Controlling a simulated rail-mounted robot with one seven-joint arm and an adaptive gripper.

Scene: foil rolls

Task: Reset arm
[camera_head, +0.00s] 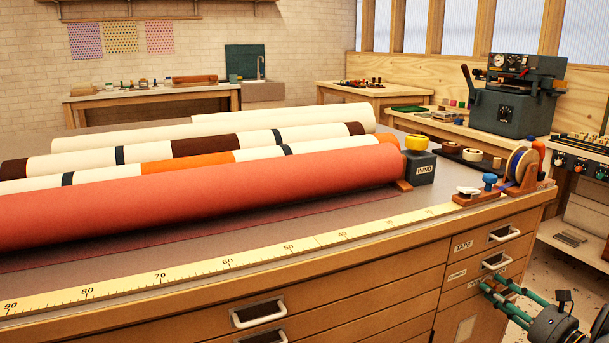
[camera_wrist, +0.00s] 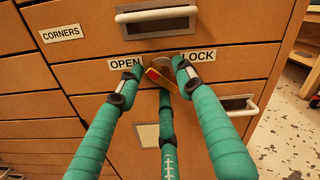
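My gripper (camera_head: 500,286) is at the lower right in the head view, close to the front of the wooden drawer cabinet (camera_head: 370,300). In the wrist view, my gripper (camera_wrist: 160,76) has green-wrapped fingers spread apart. Between the fingertips is a small red and yellow lever (camera_wrist: 163,78) on a round grey plate, with an OPEN label (camera_wrist: 124,63) to its left and a LOCK label (camera_wrist: 197,56) to its right. The lever lies at a slant, and its far end is partly hidden by the fingers. I cannot tell whether any finger touches it.
Drawer pulls stick out above (camera_wrist: 155,14) and to the right (camera_wrist: 240,105) of the lever. On the cabinet top lie a large red roll (camera_head: 200,195), cream rolls, a WIND box (camera_head: 420,168) and a tape dispenser (camera_head: 520,172). Floor shows at the right.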

